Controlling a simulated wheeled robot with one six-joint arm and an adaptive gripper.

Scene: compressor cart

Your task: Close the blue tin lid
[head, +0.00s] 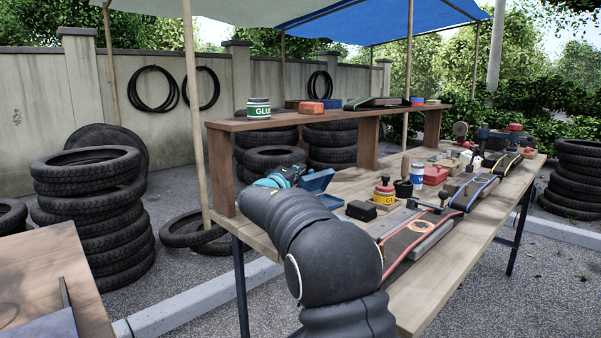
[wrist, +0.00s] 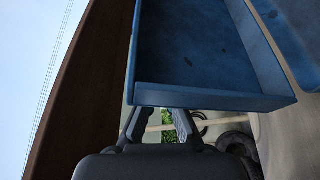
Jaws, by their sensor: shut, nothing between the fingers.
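The blue tin stands open on the bench by the shelf's left end. In the head view its blue lid (head: 317,181) is raised and tilted up from the tin's lower part (head: 330,201). In the wrist view the hollow inner side of the lid (wrist: 195,45) fills the upper middle, and part of the tin's lower part (wrist: 297,30) shows at the top right. My gripper (head: 288,174) is just left of the lid, its tips mostly hidden. In the wrist view my gripper (wrist: 160,115) is shut and empty, close to the lid's rim; contact cannot be told.
The wooden shelf (head: 222,175) stands behind and left of the tin and shows dark in the wrist view (wrist: 85,80). The bench's front right (head: 440,285) is bare.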

